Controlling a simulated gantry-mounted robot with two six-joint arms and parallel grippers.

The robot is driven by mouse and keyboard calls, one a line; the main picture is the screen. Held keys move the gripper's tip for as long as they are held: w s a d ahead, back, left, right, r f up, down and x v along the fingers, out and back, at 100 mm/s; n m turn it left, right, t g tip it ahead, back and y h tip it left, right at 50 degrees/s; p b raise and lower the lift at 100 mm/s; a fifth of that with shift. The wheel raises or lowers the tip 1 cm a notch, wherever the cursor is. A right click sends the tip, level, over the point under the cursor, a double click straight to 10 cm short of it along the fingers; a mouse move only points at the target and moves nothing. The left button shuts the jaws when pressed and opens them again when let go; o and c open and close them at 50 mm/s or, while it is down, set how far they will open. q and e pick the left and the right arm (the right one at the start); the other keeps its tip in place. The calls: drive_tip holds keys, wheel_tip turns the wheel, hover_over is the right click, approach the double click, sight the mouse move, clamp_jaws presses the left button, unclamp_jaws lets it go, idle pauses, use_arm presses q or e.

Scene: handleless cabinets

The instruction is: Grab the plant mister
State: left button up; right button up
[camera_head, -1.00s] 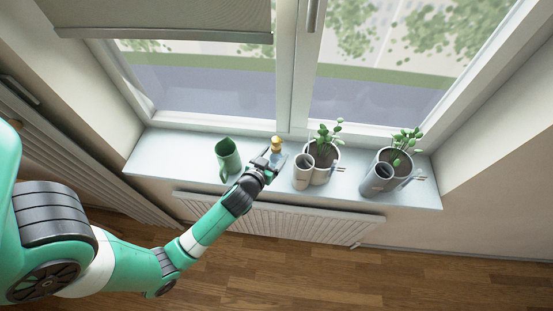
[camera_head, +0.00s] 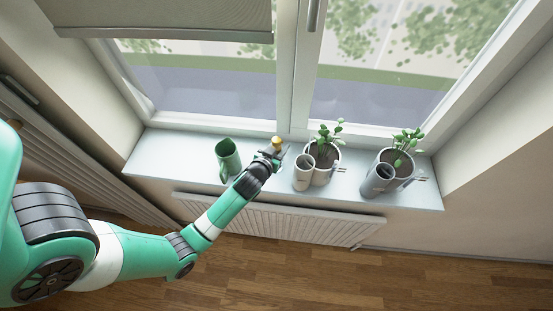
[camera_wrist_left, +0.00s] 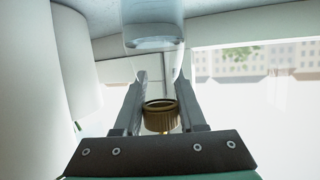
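The plant mister (camera_head: 277,142) stands on the windowsill between the green jug and the potted plants. In the head view only its brass top shows clearly; my left gripper hides most of the body. In the left wrist view, which looks upside down, its pale blue glass body (camera_wrist_left: 150,30) is at the top and its brass top (camera_wrist_left: 160,117) is between the fingers. My left gripper (camera_head: 270,154) is at the mister, with its two open fingers (camera_wrist_left: 160,85) on either side of it. I cannot tell whether they touch it. My right gripper is not in view.
A green jug (camera_head: 228,158) stands left of the mister. A white pot (camera_head: 302,174) and a potted plant (camera_head: 325,165) stand close on its right. Another plant pot (camera_head: 390,172) is farther right. The window is behind; a radiator (camera_head: 290,222) is below the sill (camera_head: 165,152).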

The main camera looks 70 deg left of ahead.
use_arm(q)
clamp_jaws()
drive_tip(key=r, duration=0.1)
drive_tip(key=r+p, duration=0.1)
drive_tip(key=r, duration=0.2)
drive_tip(key=shift+s+d+r+p, duration=0.15)
drive_tip(key=shift+d+r+p, duration=0.1)
drive_tip(key=shift+p, duration=0.1)
drive_tip(key=d+r, duration=0.1)
drive_tip(key=s+d+r+p, duration=0.1)
drive_tip(key=r, duration=0.1)
drive_tip(key=s+d+r, duration=0.1)
drive_tip(key=shift+s+d+r, duration=0.15)
drive_tip(key=shift+d+r, duration=0.05)
drive_tip(key=shift+r, duration=0.1)
drive_tip(key=p, duration=0.6)
approach(278, 141)
drive_tip(key=d+r, duration=0.2)
drive_tip(key=shift+w+d+r, duration=0.2)
drive_tip(key=shift+w+d, duration=0.15)
drive_tip(key=shift+d, duration=0.05)
